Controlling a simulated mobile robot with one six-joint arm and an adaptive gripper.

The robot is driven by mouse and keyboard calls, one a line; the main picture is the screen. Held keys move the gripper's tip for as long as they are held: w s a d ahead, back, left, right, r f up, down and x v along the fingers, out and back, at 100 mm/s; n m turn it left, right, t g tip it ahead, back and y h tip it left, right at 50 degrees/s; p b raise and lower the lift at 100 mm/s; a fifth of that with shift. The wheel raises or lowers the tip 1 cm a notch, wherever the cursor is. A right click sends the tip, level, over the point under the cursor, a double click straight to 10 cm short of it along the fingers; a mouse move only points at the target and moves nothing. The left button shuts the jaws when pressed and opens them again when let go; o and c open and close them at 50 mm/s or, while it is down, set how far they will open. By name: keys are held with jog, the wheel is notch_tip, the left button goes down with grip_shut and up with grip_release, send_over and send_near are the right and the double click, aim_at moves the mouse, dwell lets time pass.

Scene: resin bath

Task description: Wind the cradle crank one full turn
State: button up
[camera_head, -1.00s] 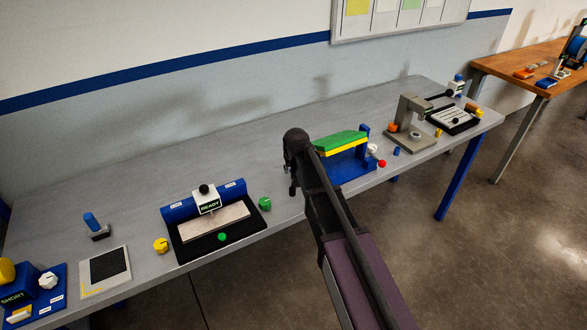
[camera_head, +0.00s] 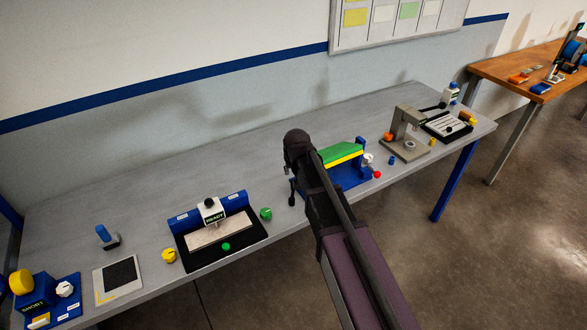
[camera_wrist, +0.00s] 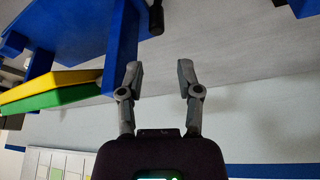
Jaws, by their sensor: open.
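The cradle is a blue stand (camera_head: 352,176) with a green-and-yellow block (camera_head: 343,154) on it, partly hidden behind my arm. In the wrist view, the stand's blue upright (camera_wrist: 122,40) and the block (camera_wrist: 55,91) are at the left. My gripper (camera_wrist: 160,80) is open, with nothing between its fingers. Its left finger is close to the upright; I cannot tell if they touch. A dark part (camera_wrist: 155,18) beside the upright is cut off by the frame edge.
A black tray fixture marked READY (camera_head: 250,241) stands left of the cradle, with a green knob (camera_head: 266,213) beside it. A grey press (camera_head: 405,135) stands to the right. Small parts sit near the crank. The rear of the grey bench (camera_head: 230,160) is clear.

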jog(key=s+d+r+m+g+p, duration=0.1)
jog(key=s+d+m+g+p, duration=0.1)
jog(key=s+d, duration=1.5)
jog(key=shift+d+r+g+h, duration=0.2)
jog(key=shift+d+g+h, duration=0.2)
jog(key=shift+d+g, duration=0.6)
jog(key=shift+d, duration=0.1)
jog(key=shift+o, duration=0.2)
